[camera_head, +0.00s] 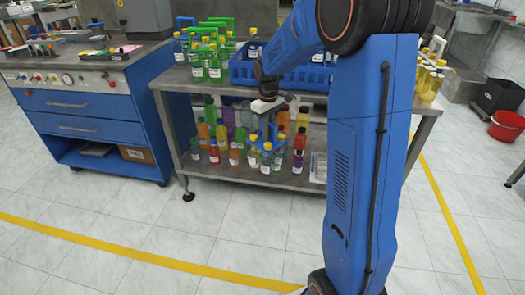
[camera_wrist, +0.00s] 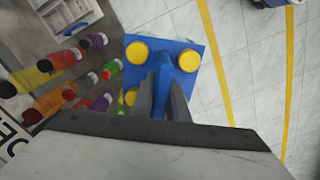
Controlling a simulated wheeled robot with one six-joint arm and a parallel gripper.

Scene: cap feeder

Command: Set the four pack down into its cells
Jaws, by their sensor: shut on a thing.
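The four pack (camera_head: 266,158) hangs below my gripper (camera_head: 268,112) in front of the table, at the height of its lower shelf. It is a blue carrier with yellow-capped bottles. In the wrist view my fingers (camera_wrist: 163,100) are closed on the blue upright handle of the carrier (camera_wrist: 164,68). Yellow caps show on both sides of the handle, and the near part of the pack is hidden by my gripper. A blue crate (camera_head: 240,72) stands on the table top, up behind my gripper. My arm covers part of it, and its cells cannot be made out.
Several coloured bottles (camera_head: 214,150) crowd the lower shelf near the pack. A blue drawer cabinet (camera_head: 85,105) stands left; the front floor is open.

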